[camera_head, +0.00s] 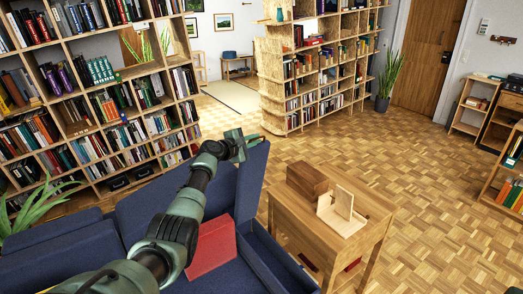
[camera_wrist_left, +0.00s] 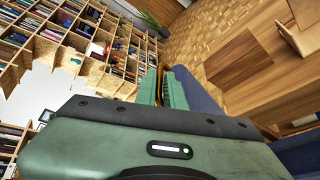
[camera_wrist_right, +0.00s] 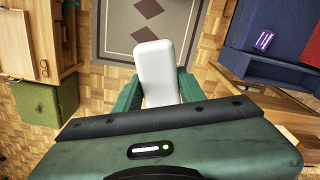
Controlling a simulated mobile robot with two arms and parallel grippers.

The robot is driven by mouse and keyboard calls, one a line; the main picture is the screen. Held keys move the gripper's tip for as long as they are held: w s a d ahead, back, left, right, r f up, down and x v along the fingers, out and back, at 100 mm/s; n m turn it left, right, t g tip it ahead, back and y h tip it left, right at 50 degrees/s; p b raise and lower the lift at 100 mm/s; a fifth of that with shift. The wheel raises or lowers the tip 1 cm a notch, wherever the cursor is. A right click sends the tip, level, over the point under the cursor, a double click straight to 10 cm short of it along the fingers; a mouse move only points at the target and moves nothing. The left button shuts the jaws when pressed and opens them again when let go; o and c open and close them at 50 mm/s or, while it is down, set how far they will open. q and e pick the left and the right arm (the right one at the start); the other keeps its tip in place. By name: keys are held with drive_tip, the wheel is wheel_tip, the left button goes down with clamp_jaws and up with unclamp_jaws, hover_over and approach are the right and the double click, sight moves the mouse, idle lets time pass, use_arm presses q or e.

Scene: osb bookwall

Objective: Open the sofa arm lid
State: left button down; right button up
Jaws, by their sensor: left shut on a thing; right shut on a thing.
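The blue sofa arm lid (camera_head: 252,178) stands raised, roughly upright, beside the open sofa arm (camera_head: 268,258) in the head view. My left gripper (camera_head: 240,146) is at the lid's top edge and shut on it. In the left wrist view, the left fingers (camera_wrist_left: 161,88) are close together, with the blue lid (camera_wrist_left: 203,95) just to their right; the gripped edge is mostly hidden. My right gripper (camera_wrist_right: 157,92) is shut on a white, rounded, box-like object (camera_wrist_right: 157,70). Neither shows in the head view.
A wooden side table (camera_head: 290,212) stands close right of the sofa arm, bearing a brown box (camera_head: 307,180) and a light wooden stand (camera_head: 342,212). A red cushion (camera_head: 212,248) lies on the sofa. Bookshelves (camera_head: 98,90) stand behind. Parquet floor (camera_head: 430,190) is free at right.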

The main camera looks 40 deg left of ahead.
use_arm(q)
drive_tip(key=shift+w+a+r, duration=0.15)
drive_tip(key=shift+w+a, duration=0.05)
drive_tip(key=shift+a, duration=0.35)
drive_tip(key=shift+w+a+r, duration=0.1)
drive_tip(key=shift+w+a, duration=0.05)
drive_tip(key=shift+a, duration=0.35)
use_arm(e)
drive_tip(key=shift+w+a+f, duration=0.1)
drive_tip(key=shift+w+f, duration=0.1)
use_arm(q)
drive_tip(key=c, duration=1.8)
unclamp_jaws()
use_arm(e)
drive_tip(key=shift+r, duration=0.1)
